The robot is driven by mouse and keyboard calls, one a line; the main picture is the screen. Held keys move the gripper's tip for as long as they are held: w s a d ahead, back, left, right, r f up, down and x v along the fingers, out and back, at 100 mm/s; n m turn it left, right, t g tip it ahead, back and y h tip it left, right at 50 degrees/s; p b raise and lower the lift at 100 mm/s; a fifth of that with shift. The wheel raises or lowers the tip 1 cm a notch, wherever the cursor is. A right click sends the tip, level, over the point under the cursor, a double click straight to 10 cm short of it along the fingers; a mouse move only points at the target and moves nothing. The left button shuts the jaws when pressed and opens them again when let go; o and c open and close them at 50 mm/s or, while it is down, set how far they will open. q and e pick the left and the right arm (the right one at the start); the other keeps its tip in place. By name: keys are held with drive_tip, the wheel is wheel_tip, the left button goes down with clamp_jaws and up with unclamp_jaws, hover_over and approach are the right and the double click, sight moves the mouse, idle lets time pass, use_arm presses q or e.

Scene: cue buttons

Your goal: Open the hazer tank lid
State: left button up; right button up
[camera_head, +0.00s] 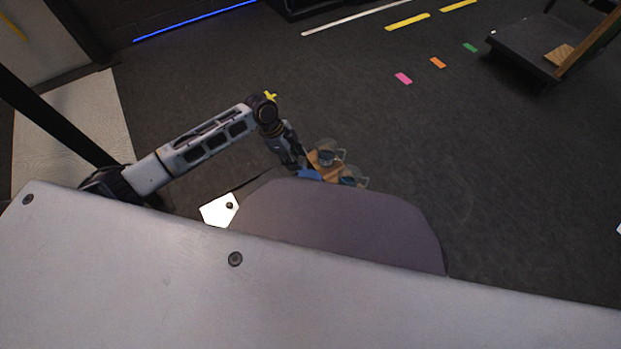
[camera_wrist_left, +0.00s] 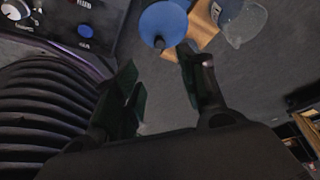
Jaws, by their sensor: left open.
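A round blue disc (camera_wrist_left: 165,22) with a small dark knob at its near edge shows at the top of the left wrist view; it looks like the tank lid, but I cannot tell whether it is shut. A bit of blue also shows in the head view (camera_head: 308,174). A black panel (camera_wrist_left: 62,22) with a white dial, a blue button and the word FLUID is at the upper left. My left gripper (camera_wrist_left: 157,58) is open and empty, its right fingertip close to the disc's edge; contact is unclear. It also shows in the head view (camera_head: 294,160). My right gripper is not in view.
A wooden board (camera_wrist_left: 193,40) with clear glass vessels (camera_wrist_left: 243,20) is beside the disc. A black ribbed hose (camera_wrist_left: 45,110) lies left of my gripper. A dark cart (camera_head: 525,45) stands at the upper right. The grey floor between is open, with coloured tape marks.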

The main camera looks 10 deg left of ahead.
use_arm(q)
drive_tip(key=b, duration=0.2)
approach(312, 181)
drive_tip(key=shift+b+x, duration=1.75)
drive_tip(key=shift+x, duration=1.8)
drive_tip(key=shift+d+f, duration=0.25)
drive_tip(key=shift+f, duration=0.3)
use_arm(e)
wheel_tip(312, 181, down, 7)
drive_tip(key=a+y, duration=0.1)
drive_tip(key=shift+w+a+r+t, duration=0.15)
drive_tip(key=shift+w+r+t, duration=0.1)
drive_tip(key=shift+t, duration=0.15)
use_arm(q)
clamp_jaws()
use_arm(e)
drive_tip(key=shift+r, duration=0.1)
